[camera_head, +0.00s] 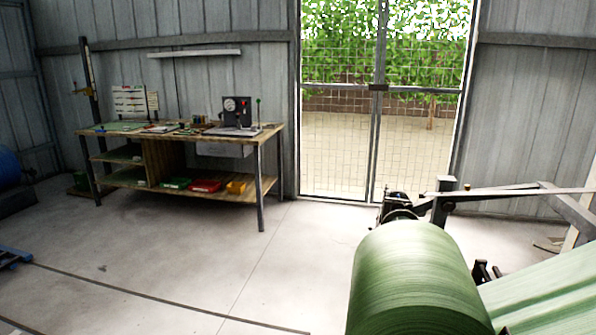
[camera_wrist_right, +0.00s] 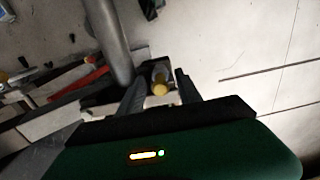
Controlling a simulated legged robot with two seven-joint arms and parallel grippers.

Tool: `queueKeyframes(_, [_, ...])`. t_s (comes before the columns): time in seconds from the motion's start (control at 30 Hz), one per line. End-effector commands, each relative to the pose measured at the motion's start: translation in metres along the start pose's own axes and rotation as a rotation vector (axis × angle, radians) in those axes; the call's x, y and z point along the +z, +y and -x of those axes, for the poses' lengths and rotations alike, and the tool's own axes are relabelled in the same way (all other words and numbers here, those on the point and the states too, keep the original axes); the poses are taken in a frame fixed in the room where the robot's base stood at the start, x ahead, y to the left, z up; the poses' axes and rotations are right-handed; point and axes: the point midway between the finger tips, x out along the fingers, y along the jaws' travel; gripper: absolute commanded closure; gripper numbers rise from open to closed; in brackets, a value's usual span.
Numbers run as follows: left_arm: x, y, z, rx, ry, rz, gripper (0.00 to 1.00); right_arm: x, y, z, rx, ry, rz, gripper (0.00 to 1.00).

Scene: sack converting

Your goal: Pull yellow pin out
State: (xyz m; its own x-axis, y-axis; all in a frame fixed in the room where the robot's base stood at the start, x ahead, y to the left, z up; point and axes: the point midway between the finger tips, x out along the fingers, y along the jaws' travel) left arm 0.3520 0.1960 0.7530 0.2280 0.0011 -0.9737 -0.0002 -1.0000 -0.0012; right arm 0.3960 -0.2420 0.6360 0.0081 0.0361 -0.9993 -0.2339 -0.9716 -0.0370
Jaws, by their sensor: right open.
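The yellow pin (camera_wrist_right: 160,89) shows in the right wrist view as a round yellow end with a paler shank behind it, at a dark block. My right gripper (camera_wrist_right: 160,82) is open, with one finger to the left of the pin and one to the right. The pin's end lies between the fingers in the picture. I cannot tell how far it reaches into the jaws or whether a finger touches it. My left gripper is in neither view. The pin cannot be made out in the head view.
A grey tube (camera_wrist_right: 109,40) runs close to the left finger, with a red part (camera_wrist_right: 80,84) further left. In the head view, a big green roll (camera_head: 412,280) is at front right. A wooden workbench (camera_head: 262,133) stands at the back left; the floor before it is mostly clear.

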Motion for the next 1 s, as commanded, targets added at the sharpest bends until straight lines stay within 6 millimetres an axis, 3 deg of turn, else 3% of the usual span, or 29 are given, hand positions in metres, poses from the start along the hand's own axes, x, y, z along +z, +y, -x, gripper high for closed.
queueKeyframes(1.0, [-0.0012, 0.0000, 0.0054, 0.000, 0.000, 0.000, 0.54, 0.0001, 0.0005, 0.0002, 0.000, -0.001, 0.000, 0.59])
